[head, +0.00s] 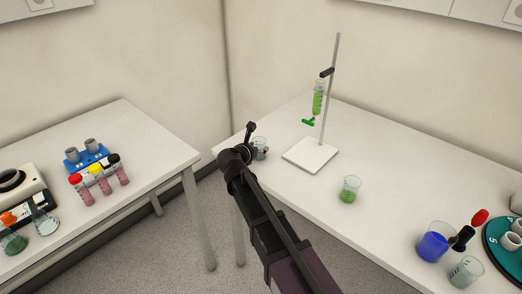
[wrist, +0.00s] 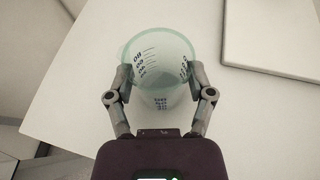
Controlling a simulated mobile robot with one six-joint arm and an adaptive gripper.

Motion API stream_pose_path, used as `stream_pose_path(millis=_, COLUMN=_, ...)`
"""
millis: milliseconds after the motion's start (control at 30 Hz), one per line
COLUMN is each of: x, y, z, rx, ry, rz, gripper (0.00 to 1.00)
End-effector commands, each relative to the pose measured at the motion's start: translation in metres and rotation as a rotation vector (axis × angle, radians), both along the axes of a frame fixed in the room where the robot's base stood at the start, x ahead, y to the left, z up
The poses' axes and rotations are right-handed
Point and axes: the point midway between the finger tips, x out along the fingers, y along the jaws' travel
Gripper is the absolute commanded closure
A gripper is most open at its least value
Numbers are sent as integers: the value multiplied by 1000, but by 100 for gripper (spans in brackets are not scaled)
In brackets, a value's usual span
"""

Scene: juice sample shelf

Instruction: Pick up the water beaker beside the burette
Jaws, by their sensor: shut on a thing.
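The water beaker (wrist: 160,75) is a clear, pale green-tinted beaker with dark volume marks. In the wrist view it sits between the two fingers of my gripper (wrist: 160,85), which is shut on its sides. In the head view the beaker (head: 261,145) shows at the far left end of the right table, partly hidden by my gripper (head: 250,148). I cannot tell whether its base touches the table. The burette (head: 318,98) holds green liquid on a stand with a white base (head: 311,154), to the right of the beaker.
A beaker of green liquid (head: 348,190) stands in front of the stand. A blue beaker (head: 433,243), a clear beaker (head: 465,272) and a teal rack (head: 511,245) are at the right. The left table (head: 130,130) holds tubes and flasks. A floor gap separates the tables.

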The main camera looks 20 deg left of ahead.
Motion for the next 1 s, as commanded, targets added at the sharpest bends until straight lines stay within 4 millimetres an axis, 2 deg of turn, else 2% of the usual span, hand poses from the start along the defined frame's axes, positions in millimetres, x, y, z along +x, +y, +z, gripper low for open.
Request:
stream_pose_path(millis=467, x=0, y=0, z=9, rx=0, ry=0, rz=-1, gripper=79)
stream_pose_path(millis=867, x=0, y=-1, z=41, rx=0, ry=0, rz=-1, gripper=79)
stream_pose_path(millis=1000, x=-33, y=-21, z=39, rx=0, ry=0, rz=0, gripper=79)
